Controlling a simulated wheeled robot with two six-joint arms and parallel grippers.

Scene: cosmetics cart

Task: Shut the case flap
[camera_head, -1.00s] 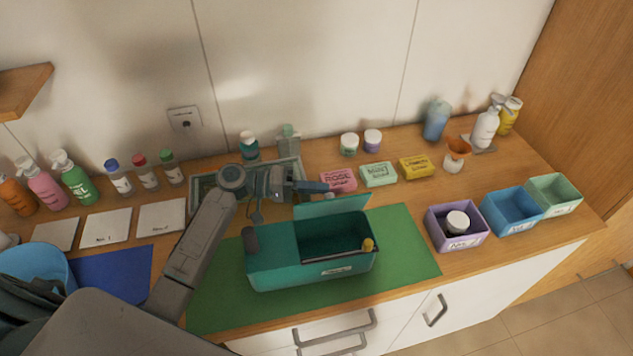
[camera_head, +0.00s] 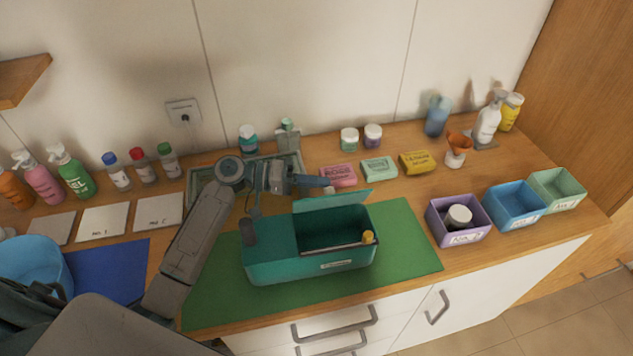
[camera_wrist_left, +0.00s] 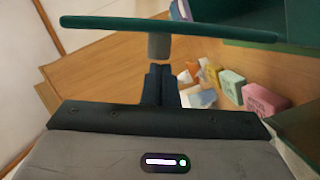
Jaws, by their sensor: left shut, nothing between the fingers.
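The teal case (camera_head: 310,269) sits on the green mat (camera_head: 413,262), its top opening facing up. Its flap (camera_head: 334,201) stands raised along the back edge of the opening. My left gripper (camera_head: 327,187) is shut and empty, with its tips just behind the flap's upper edge. In the left wrist view, the shut fingers (camera_wrist_left: 160,84) point at the flap, seen edge-on as a green bar (camera_wrist_left: 110,23). I cannot tell whether the tips touch it. A small yellow piece (camera_head: 368,237) shows at the opening's right corner. My right gripper is out of view.
Soap boxes (camera_head: 378,169) and jars (camera_head: 349,139) stand behind the case. A grey-green tray (camera_head: 203,172) lies under my left arm. Purple (camera_head: 470,236), blue (camera_head: 516,210) and light green (camera_head: 556,190) bins stand to the right. The mat right of the case is clear.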

